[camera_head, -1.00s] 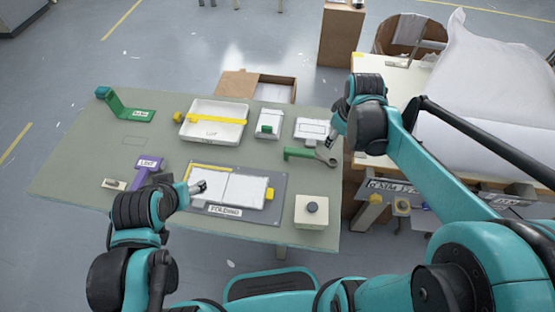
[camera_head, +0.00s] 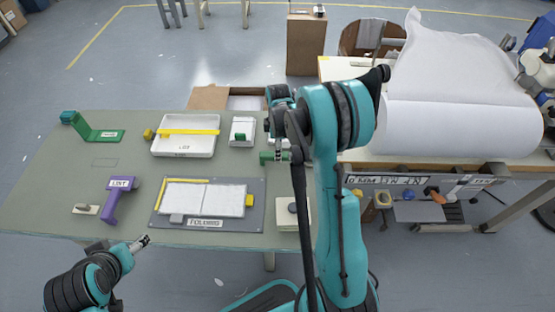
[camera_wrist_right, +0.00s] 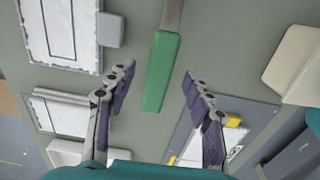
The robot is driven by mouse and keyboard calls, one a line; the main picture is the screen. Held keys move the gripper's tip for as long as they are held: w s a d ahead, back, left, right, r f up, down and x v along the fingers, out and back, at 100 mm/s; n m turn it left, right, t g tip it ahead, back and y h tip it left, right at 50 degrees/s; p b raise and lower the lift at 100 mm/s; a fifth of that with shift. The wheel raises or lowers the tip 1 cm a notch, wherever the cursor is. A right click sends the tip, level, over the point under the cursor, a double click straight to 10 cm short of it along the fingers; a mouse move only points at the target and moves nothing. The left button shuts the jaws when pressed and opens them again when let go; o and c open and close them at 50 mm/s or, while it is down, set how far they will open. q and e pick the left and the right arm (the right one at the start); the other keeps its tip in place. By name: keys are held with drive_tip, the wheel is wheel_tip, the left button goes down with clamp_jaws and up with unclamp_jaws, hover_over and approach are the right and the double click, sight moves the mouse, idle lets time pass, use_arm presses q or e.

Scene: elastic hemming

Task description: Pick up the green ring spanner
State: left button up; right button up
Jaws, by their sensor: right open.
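The green ring spanner has a green handle (camera_wrist_right: 161,72) and a grey shaft (camera_wrist_right: 173,14) that runs out of the top of the right wrist view, so its ring end is not seen there. In the head view only part of its green handle (camera_head: 267,157) shows, the rest hidden by my right arm. My right gripper (camera_wrist_right: 157,80) is open; in the picture the handle lies between its two fingers, touching neither. I cannot tell the height gap. My left gripper (camera_head: 141,242) is off the table's front edge, away from the spanner, too small to read.
A white tray (camera_head: 185,149) with a yellow bar, a white-topped box (camera_head: 242,130), a folding board (camera_head: 208,223), a purple LINT tool (camera_head: 117,198) and a green bracket (camera_head: 95,131) stand on the table. A pale block (camera_head: 288,214) sits at the front right.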

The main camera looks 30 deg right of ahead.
wheel_tip(320, 180, down, 4)
drive_tip(key=shift+d+r+b, duration=0.1)
drive_tip(key=shift+b, duration=0.55)
drive_tip(key=shift+r, duration=0.1)
clamp_jaws()
